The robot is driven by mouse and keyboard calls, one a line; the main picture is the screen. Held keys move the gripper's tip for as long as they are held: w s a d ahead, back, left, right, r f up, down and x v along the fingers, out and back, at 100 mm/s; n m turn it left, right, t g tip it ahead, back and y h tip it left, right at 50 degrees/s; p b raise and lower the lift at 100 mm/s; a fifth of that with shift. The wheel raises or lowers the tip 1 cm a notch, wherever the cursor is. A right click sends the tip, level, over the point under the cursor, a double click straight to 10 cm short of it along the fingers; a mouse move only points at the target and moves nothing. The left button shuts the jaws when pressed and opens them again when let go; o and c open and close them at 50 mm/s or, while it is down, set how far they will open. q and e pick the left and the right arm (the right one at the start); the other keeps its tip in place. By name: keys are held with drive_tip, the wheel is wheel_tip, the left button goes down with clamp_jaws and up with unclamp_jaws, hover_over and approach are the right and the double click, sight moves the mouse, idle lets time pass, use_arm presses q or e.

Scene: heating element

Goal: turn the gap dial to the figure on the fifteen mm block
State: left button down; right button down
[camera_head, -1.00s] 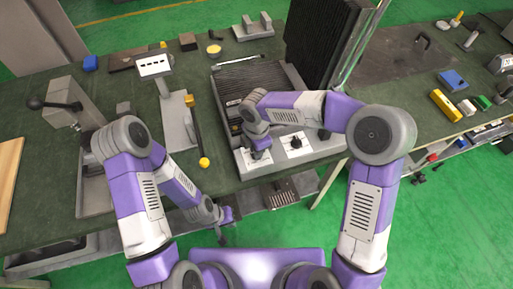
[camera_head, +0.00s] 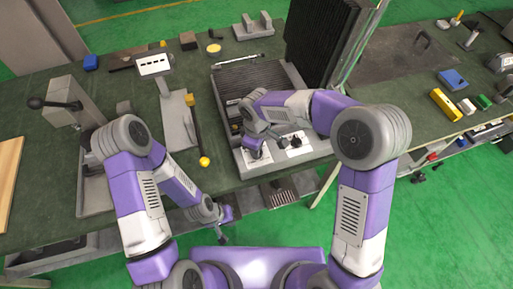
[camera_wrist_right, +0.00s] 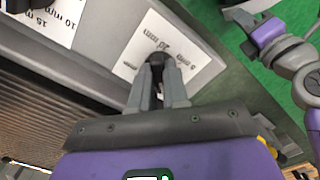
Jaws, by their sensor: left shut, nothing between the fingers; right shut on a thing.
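My right gripper (camera_head: 255,154) is shut on a black dial knob (camera_wrist_right: 157,61) at the front of the grey machine (camera_head: 245,172). The white card (camera_wrist_right: 183,50) around this knob reads "20 mm" and "5 mm" in the right wrist view; the fingers hide part of it. A second black dial (camera_head: 295,142) stands to its right on its own white card. In the right wrist view a card (camera_wrist_right: 62,20) reads "15 mm" and "10 mm". My left gripper (camera_head: 223,238) is shut and empty, low in front of the bench. I cannot tell which block is the fifteen mm one.
A display stand (camera_head: 154,65) and a yellow-ended lever (camera_head: 204,162) stand left of the machine. A yellow block (camera_head: 445,103), a blue block (camera_head: 452,80) and a green block (camera_head: 483,102) lie at the right. A black ribbed panel (camera_head: 318,45) rises behind the machine.

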drive_tip(key=m, duration=0.4)
drive_tip(key=shift+m, duration=0.3)
drive_tip(key=m, duration=0.4)
drive_tip(key=shift+m, duration=0.3)
drive_tip(key=m, duration=0.4)
drive_tip(key=shift+p, duration=0.4)
drive_tip(key=shift+m+p, duration=0.45)
drive_tip(key=shift+m, duration=2.05)
drive_tip(key=c, duration=1.1)
unclamp_jaws()
